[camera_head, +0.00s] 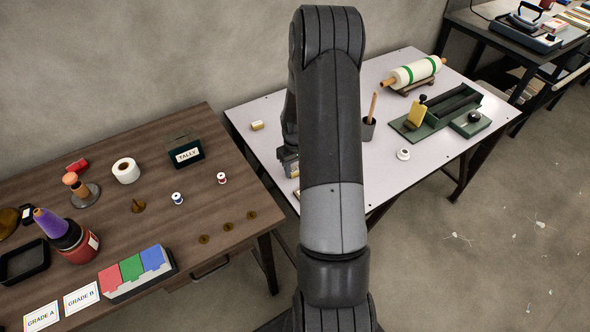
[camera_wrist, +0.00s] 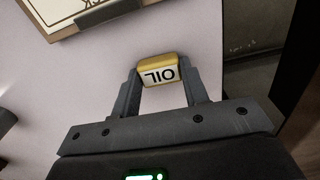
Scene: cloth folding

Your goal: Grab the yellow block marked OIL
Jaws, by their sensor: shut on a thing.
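The yellow block marked OIL (camera_wrist: 158,72) shows in the wrist view between my gripper's fingertips. Its white label faces the camera and reads upside down. My gripper (camera_wrist: 160,84) is shut on the block, with one finger at each side of it. The white-topped table (camera_wrist: 80,90) lies beneath; I cannot tell whether the block touches it.
A wood-framed board (camera_wrist: 85,12) lies close beyond the block in the wrist view. In the head view a small yellow block (camera_head: 257,125) lies at the white table's left. A cup (camera_head: 368,128), a green-based tool (camera_head: 440,115) and a roller (camera_head: 412,72) stand right. A brown table (camera_head: 110,170) is left.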

